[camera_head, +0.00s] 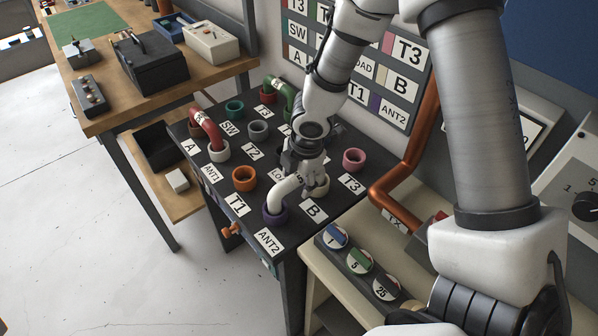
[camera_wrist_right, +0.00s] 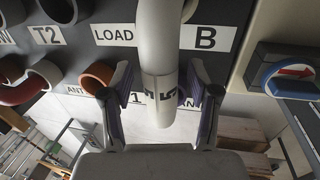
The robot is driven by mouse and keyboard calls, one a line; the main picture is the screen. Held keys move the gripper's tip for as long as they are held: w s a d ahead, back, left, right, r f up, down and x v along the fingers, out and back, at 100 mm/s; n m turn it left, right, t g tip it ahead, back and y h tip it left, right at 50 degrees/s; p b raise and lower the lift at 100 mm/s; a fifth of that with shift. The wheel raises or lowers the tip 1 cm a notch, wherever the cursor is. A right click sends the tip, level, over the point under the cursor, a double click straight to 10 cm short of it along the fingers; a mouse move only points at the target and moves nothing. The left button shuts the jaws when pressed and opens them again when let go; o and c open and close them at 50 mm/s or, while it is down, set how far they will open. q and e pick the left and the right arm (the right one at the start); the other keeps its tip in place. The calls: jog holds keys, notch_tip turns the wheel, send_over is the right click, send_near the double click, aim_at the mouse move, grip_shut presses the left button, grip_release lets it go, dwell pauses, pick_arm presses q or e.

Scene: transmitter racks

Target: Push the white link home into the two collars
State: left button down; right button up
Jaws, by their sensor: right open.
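The white link (camera_head: 284,192) is a bent white pipe on the dark patch table. Its near end stands at the purple collar (camera_head: 275,215) by the ANT2 label. Its other end is toward the cream collar (camera_head: 319,187) near the B label, mostly hidden behind my right gripper (camera_head: 302,168). How deep either end sits cannot be told. In the right wrist view the link (camera_wrist_right: 160,75), with a dark-marked band, runs between the two fingers of my right gripper (camera_wrist_right: 160,97). These are open, with a gap on each side of it. My left gripper is out of view.
A red link (camera_head: 205,128) and a green link (camera_head: 285,92) stand at other collars. An orange collar (camera_head: 244,179) and a pink collar (camera_head: 354,159) are close by. A copper pipe (camera_head: 398,195) and a bench with round numbered discs (camera_head: 360,261) lie to the right.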

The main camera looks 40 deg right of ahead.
notch_tip(320, 180, up, 12)
jog(key=s, duration=0.2)
jog(key=shift+s+f, duration=0.15)
jog(key=shift+f, duration=0.05)
dwell(0.4)
